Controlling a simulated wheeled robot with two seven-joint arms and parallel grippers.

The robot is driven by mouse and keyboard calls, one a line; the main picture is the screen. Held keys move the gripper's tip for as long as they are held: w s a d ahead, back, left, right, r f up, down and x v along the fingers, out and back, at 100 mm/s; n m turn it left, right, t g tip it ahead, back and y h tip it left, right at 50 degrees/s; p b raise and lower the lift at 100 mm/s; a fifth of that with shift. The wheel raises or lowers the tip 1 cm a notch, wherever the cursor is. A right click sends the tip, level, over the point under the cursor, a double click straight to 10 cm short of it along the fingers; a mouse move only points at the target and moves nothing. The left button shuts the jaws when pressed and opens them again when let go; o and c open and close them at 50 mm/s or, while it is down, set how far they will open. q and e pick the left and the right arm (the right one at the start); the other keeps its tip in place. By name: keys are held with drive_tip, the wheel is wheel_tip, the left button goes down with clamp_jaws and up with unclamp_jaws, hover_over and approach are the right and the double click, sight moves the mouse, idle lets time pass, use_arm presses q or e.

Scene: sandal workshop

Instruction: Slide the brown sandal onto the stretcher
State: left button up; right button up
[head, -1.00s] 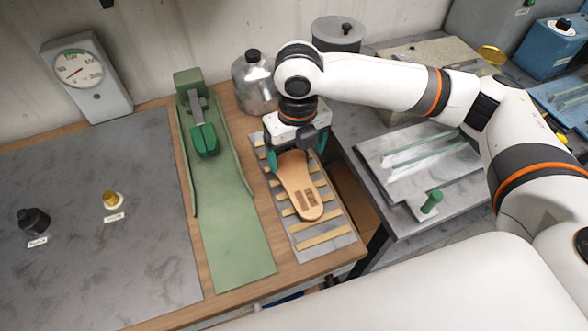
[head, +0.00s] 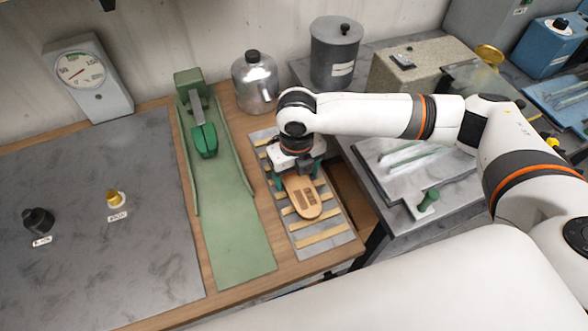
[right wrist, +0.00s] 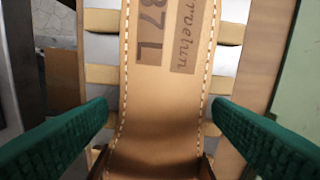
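The brown sandal (head: 303,197) lies sole-up or insole-up on a slatted rack; I cannot tell which. Its near rounded end points toward me, and its far part is hidden under my right gripper (head: 297,182). In the right wrist view the sandal (right wrist: 165,90) shows a stitched edge and stamped lettering, with dark brown pieces at its lower sides. My right gripper's green fingers (right wrist: 160,112) are spread on either side of it, with gaps visible. The stretcher, a green foot-shaped form (head: 204,140) on a green bed (head: 236,240), stands left of the rack. My left gripper is out of view.
The slatted rack (head: 330,245) sits at the wooden bench's right edge. A silver flask (head: 256,88) and a grey lidded pot (head: 335,60) stand behind. Black and brass knobs (head: 113,197) are on the grey mat at left. A gap separates the bench from the right table.

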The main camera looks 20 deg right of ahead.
drive_tip(key=c, duration=0.9)
drive_tip(key=shift+r, duration=0.15)
